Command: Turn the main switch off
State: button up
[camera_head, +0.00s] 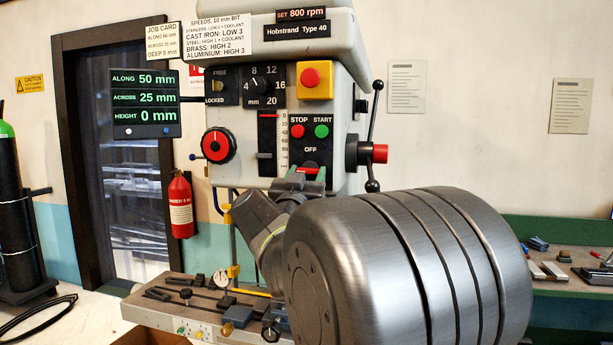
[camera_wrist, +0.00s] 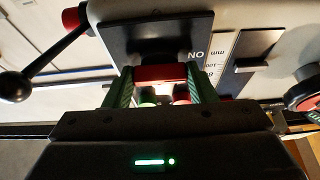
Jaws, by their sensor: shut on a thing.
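The main switch is a red handle (camera_head: 307,170) on a dark plate, below the stop and start buttons on the drill's front. An OFF label shows above it in the head view. In the wrist view the red handle (camera_wrist: 160,73) lies level across the picture, with ON lettering upside down to its right. My gripper (camera_wrist: 160,86) is shut on the handle, one green-lined finger at each side. In the head view my gripper (camera_head: 306,178) meets the switch from below, and my wrist and fingers partly cover the plate.
Close by are the red stop button (camera_head: 297,131), green start button (camera_head: 321,131), a yellow-backed red emergency button (camera_head: 310,77) and a lever with black knobs (camera_head: 374,130). The drill's work table (camera_head: 190,312) carries clamps below. A fire extinguisher (camera_head: 181,205) hangs at left.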

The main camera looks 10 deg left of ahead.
jog(key=shift+m+h, duration=0.4)
jog(key=shift+m, duration=0.1)
jog(key=m+g+h+p, duration=0.1)
jog(key=m+h, duration=0.1)
jog(key=m, duration=0.4)
jog(key=m+g+h+p, duration=0.1)
jog(key=m+g+h, duration=0.1)
jog(key=m, duration=0.4)
jog(key=m+g+h+p, duration=0.1)
jog(key=m+h, duration=0.1)
jog(key=m, duration=0.3)
jog(key=shift+a+r+m+g, duration=0.3)
jog(key=shift+m+g, duration=0.1)
jog(key=shift+m+g+p, duration=0.6)
jog(key=shift+m+p, duration=0.1)
jog(key=shift+m, duration=0.9)
jog(key=o, duration=1)
jog(key=shift+s+a, duration=0.1)
